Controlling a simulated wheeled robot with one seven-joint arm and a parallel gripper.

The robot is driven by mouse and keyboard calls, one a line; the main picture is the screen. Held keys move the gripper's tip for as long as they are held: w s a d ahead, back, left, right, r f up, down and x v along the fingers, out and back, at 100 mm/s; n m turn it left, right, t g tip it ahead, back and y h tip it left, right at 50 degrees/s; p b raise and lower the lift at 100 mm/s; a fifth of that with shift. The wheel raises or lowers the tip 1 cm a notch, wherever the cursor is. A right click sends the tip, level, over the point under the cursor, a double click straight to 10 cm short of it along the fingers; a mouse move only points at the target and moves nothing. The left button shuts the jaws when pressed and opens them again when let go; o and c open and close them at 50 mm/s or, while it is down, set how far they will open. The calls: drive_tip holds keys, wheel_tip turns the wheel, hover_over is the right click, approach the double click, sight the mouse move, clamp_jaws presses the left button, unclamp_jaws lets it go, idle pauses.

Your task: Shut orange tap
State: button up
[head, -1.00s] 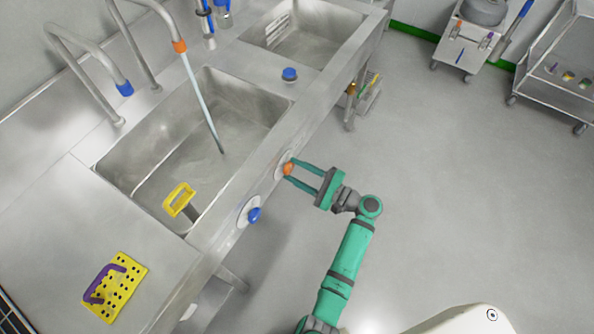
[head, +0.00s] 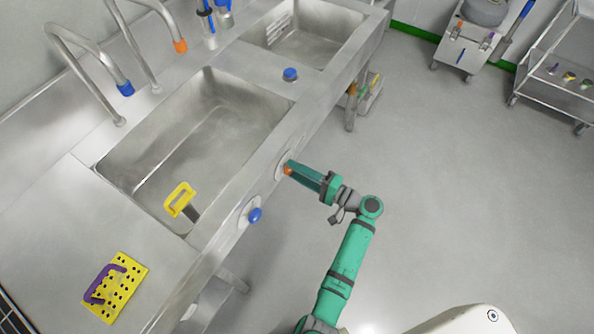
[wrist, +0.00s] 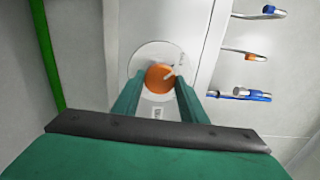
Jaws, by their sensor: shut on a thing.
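The orange tap knob (head: 288,170) sits on a round plate on the sink unit's front panel. In the wrist view the orange knob (wrist: 160,77) shows between my two fingers, with a pale pointer mark toward the upper right. My gripper (head: 293,170) is shut on the knob, its fingers on either side; it also shows in the wrist view (wrist: 160,100). The spout with the orange tip (head: 180,46) stands behind the basin, and no water runs from it. In the head view my fingers hide part of the knob.
A blue knob (head: 255,215) is on the same panel, nearer the front. The sink basin (head: 150,150) holds a yellow-handled tool (head: 180,199). A yellow perforated block (head: 124,290) lies on the counter. The floor to the right is clear up to the carts.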

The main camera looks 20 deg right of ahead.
idle(0.4)
drive_tip(key=o, duration=1.1)
drive_tip(key=shift+a, duration=0.1)
drive_tip(key=shift+c, duration=0.2)
drive_tip(key=v, duration=1.1)
drive_tip(key=shift+w, duration=0.1)
